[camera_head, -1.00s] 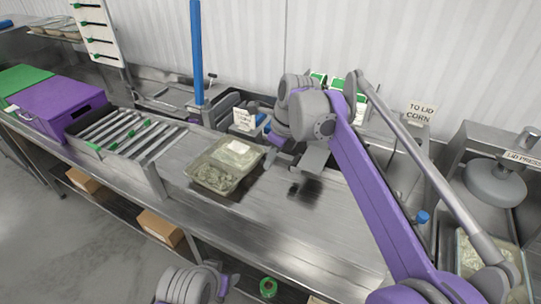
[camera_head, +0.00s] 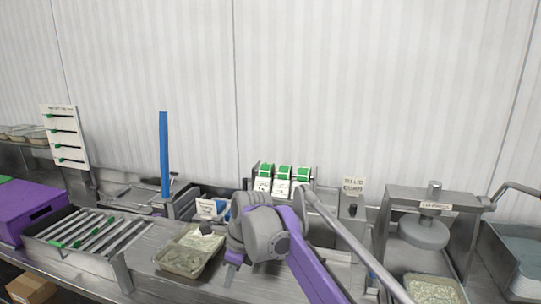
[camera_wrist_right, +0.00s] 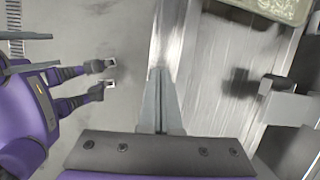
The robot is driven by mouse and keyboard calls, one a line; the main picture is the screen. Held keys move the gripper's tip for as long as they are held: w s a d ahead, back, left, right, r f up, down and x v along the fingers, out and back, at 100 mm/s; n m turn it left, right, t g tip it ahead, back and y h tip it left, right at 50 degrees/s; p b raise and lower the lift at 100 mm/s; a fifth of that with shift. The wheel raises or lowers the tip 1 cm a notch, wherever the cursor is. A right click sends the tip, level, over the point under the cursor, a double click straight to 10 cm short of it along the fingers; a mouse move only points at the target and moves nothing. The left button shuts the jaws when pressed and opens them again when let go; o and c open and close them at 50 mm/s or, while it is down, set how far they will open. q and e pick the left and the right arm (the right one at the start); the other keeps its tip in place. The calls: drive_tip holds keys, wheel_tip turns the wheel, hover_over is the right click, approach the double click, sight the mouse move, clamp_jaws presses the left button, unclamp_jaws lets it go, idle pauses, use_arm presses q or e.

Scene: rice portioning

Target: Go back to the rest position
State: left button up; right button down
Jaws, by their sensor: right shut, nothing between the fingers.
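My right gripper (camera_head: 230,277) is low in the middle of the head view, over the steel counter just right of the clear tray of rice (camera_head: 163,262). In the right wrist view its two fingers (camera_wrist_right: 158,75) are together with nothing between them. They point over the counter's front edge, with the floor to the left. A corner of a tray (camera_wrist_right: 262,8) shows at the top of that view. My right arm hides part of the counter behind it. My left gripper is not seen in the head view.
A roller rack (camera_head: 90,238) and purple crate (camera_head: 25,212) stand at left. A blue post (camera_head: 164,155) and green-and-white dispensers (camera_head: 283,181) are behind. A lid press (camera_head: 423,232) with a second rice tray (camera_head: 434,290) is at right. The counter (camera_head: 205,290) is bare near the front.

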drive_tip(key=s+d+f+n+t, duration=0.1)
drive_tip(key=s+d+n, duration=0.15)
drive_tip(key=d, duration=0.35)
drive_tip(key=s+d+f+n, duration=0.1)
drive_tip(key=s+d+n, duration=0.15)
drive_tip(key=d, duration=0.25)
drive_tip(key=s+d+f+n+t+h, duration=0.1)
drive_tip(key=s+d+f+n, duration=0.6)
drive_tip(key=s+d, duration=0.1)
drive_tip(key=s+d+f+n+t+h, duration=0.2)
drive_tip(key=s+d+f+n, duration=0.5)
drive_tip(key=s, duration=0.4)
drive_tip(key=shift+s+d+n+t, duration=0.3)
drive_tip(key=shift+d+n, duration=0.4)
drive_tip(key=shift+d, duration=0.15)
